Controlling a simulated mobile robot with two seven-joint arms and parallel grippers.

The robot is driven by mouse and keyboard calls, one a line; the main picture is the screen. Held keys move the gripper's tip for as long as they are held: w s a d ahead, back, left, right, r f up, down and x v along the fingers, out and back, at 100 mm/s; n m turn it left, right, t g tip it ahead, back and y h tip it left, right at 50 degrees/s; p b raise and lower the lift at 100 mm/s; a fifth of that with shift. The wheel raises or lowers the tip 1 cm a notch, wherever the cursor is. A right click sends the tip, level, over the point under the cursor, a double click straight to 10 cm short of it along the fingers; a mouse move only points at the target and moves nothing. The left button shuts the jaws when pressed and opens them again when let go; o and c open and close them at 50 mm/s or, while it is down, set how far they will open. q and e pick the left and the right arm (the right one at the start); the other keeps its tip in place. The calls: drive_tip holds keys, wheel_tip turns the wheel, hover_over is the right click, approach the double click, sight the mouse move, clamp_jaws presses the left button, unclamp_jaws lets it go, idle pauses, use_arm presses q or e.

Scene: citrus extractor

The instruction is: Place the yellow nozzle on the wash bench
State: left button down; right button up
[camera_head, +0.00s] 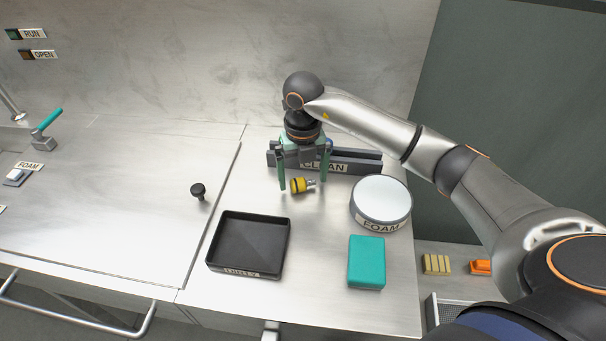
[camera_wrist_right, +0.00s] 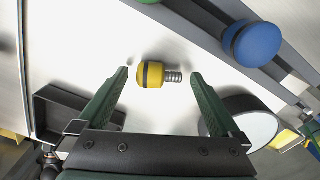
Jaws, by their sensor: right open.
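The yellow nozzle (camera_head: 300,185) with a black band and a metal threaded end lies on its side on the steel wash bench (camera_head: 320,234). It also shows in the right wrist view (camera_wrist_right: 152,75), lying ahead of my fingertips, between their lines. My right gripper (camera_head: 304,186) is open with green fingers, pointing down above the bench. In the right wrist view my right gripper (camera_wrist_right: 160,72) has its fingers apart on either side of the nozzle, and they do not touch it. My left gripper is not in view.
A grey CLEAN rack (camera_head: 355,161) stands right behind the nozzle, with a blue round piece (camera_wrist_right: 252,42) on it. A black tray (camera_head: 248,244), a round FOAM container (camera_head: 381,200) and a teal block (camera_head: 367,262) are nearby. A black knob (camera_head: 198,191) is at left.

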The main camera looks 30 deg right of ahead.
sight(303, 179)
wheel_tip(303, 179, up, 12)
drive_tip(key=shift+r, duration=0.15)
idle(0.5)
